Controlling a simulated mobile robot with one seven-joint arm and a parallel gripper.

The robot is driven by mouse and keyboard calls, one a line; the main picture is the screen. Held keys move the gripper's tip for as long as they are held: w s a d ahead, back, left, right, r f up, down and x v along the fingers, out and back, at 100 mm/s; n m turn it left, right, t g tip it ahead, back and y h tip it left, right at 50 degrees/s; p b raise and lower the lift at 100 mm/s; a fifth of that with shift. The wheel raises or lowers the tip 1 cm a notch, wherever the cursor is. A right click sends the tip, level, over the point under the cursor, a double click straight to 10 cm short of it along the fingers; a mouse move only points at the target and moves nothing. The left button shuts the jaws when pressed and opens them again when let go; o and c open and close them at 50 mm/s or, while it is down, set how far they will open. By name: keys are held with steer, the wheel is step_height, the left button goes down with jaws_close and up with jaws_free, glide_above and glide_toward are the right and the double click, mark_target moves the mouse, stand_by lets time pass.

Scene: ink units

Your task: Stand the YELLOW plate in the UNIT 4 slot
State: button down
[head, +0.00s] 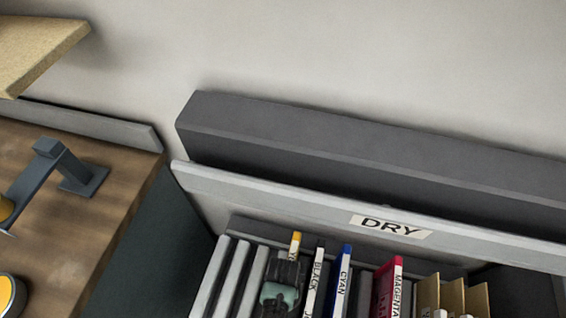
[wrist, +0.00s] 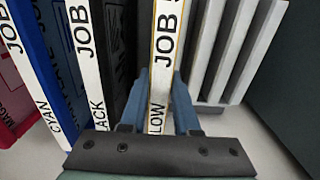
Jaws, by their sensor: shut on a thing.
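The yellow plate (head: 295,244) stands on edge in the rack under the DRY sign, at the left end of the coloured plates. Its white spine (wrist: 166,45), with part of the word YELLOW and JOB, shows in the wrist view. My gripper (wrist: 161,98) is shut on this plate, one blue-grey finger on each side of the spine. In the head view my gripper (head: 284,280) covers most of the plate. The plate's far part is hidden. No UNIT 4 slot or label is in view.
The black plate (head: 317,275), cyan plate (head: 343,280) and magenta plate (head: 388,285) stand to the right in the rack. Pale grey upright panels (head: 236,278) stand close on the left. The DRY board (head: 470,242) runs behind. A wooden counter (head: 95,205) is at left.

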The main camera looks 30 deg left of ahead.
steer(key=shift+f, duration=0.35)
stand_by(0.6)
steer(key=c, duration=0.6)
jaws_free()
steer(key=shift+o, duration=0.2)
step_height(320, 180, up, 13)
steer(key=shift+p, duration=0.3)
steer(key=shift+r, duration=0.1)
step_height(320, 180, up, 5)
steer(key=p, duration=0.5)
steer(key=shift+p, duration=0.35)
